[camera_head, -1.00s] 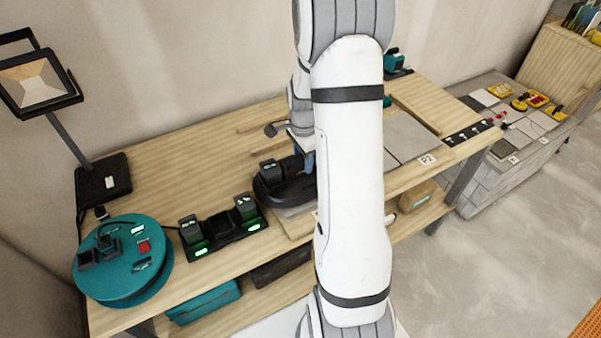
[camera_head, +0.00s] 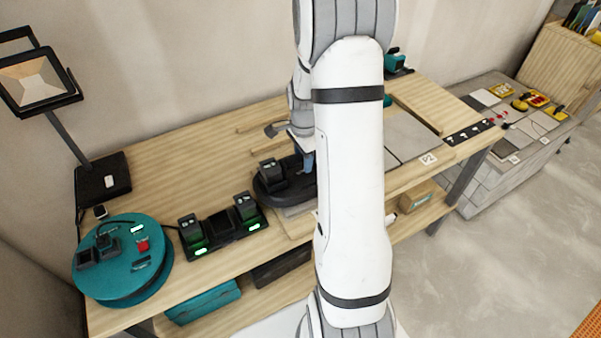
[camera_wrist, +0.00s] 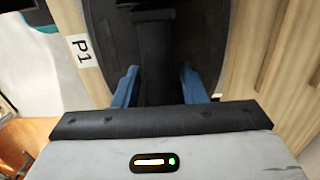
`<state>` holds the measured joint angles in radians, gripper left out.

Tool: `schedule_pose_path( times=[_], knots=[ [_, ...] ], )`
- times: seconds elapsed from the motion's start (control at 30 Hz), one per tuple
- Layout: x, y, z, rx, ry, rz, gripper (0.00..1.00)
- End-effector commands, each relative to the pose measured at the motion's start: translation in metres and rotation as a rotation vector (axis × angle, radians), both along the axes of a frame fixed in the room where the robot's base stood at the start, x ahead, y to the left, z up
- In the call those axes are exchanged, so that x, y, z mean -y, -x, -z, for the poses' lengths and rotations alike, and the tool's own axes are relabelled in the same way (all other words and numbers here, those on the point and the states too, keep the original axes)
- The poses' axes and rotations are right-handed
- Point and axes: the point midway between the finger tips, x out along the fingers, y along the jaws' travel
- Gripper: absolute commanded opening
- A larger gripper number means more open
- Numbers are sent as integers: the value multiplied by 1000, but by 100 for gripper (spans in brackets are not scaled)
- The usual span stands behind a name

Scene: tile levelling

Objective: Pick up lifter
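The lifter (camera_head: 277,189) is a black device with a rounded base and a block on top. It lies on a light panel on the bench in the head view, partly hidden behind my arm. In the wrist view its dark handle (camera_wrist: 158,65) runs between the two blue fingers of my gripper (camera_wrist: 159,85). Whether the fingers press on the handle cannot be told. In the head view a blue finger of my gripper (camera_head: 307,162) shows at the lifter.
A charger with green lights (camera_head: 222,226) and a teal cable reel (camera_head: 122,262) stand left of the lifter. A work lamp (camera_head: 103,180) stands at the back left. Grey tiles (camera_head: 410,137) lie to the right. A P1 label (camera_wrist: 83,50) is beside the lifter.

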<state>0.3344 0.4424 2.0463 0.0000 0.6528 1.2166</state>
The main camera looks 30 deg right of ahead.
Motion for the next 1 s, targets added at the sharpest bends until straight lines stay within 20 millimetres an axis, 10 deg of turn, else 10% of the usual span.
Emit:
schedule_pose_path(
  times=[0.47, 1.0],
  knots=[
    [0, 0, 0, 0, 0, 1, 0],
    [1, -1, -27, 7, 2, 1, 0]
  ],
)
